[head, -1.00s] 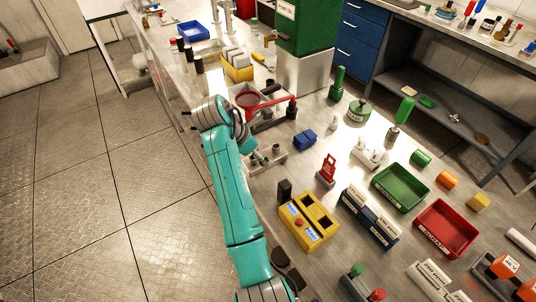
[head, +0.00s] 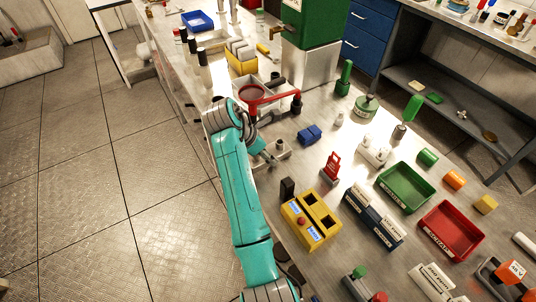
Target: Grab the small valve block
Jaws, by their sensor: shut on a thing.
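The fingertips are small and partly hidden by the arm, so the exact contact does not show.
A red funnel-like part with a long handle (head: 272,100) stands just behind my gripper. A blue block (head: 309,135) lies to the right. A yellow box (head: 311,219), a green tray (head: 407,186) and a red tray (head: 450,229) are farther right. Floor is clear left.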

